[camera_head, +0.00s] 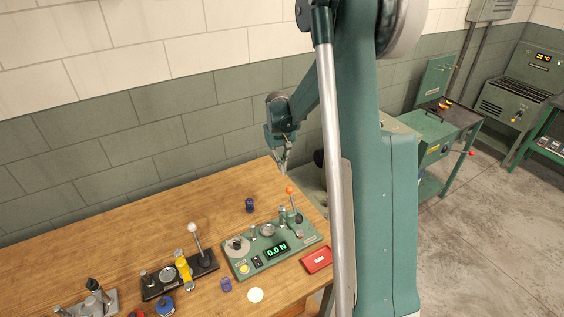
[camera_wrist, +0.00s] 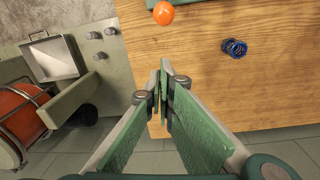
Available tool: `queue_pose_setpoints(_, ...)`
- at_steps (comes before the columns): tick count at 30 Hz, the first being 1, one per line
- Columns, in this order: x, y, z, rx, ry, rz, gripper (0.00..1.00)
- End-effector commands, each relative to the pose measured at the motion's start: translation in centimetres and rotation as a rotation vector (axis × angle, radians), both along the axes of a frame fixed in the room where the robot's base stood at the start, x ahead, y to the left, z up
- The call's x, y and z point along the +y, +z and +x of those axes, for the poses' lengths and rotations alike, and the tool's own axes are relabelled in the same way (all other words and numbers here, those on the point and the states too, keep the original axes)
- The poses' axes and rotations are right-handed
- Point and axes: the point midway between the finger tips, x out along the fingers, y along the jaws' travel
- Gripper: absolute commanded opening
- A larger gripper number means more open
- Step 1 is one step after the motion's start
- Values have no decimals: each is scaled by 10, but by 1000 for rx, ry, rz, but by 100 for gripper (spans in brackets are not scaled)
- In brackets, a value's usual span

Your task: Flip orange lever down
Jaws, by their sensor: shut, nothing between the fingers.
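The orange lever's knob (camera_head: 290,190) tops an upright rod at the right end of the green spring device (camera_head: 242,266) on the wooden table. In the wrist view the orange knob (camera_wrist: 163,13) shows near the top edge, beyond my fingertips. My gripper (camera_wrist: 164,92) is shut and empty, its fingertips over the table edge and apart from the knob. In the head view my gripper (camera_head: 284,162) hangs behind the knob, past the table's far right corner. The lever's rod is not visible in the wrist view.
A blue spring (camera_head: 249,204) lies behind the device; it also shows in the wrist view (camera_wrist: 235,48). A red tray (camera_head: 317,260) sits at front right. A black device with a white-knobbed lever (camera_head: 193,228) stands to the left. The table's back left is clear.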

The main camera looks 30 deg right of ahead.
Motion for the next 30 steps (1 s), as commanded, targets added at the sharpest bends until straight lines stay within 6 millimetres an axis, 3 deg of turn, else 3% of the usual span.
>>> queue_pose_setpoints(15, -4, -55, 0, 0, 0, 0, 0)
queue_pose_setpoints(30, 4, -41, -35, 0, 0, 0, 0)
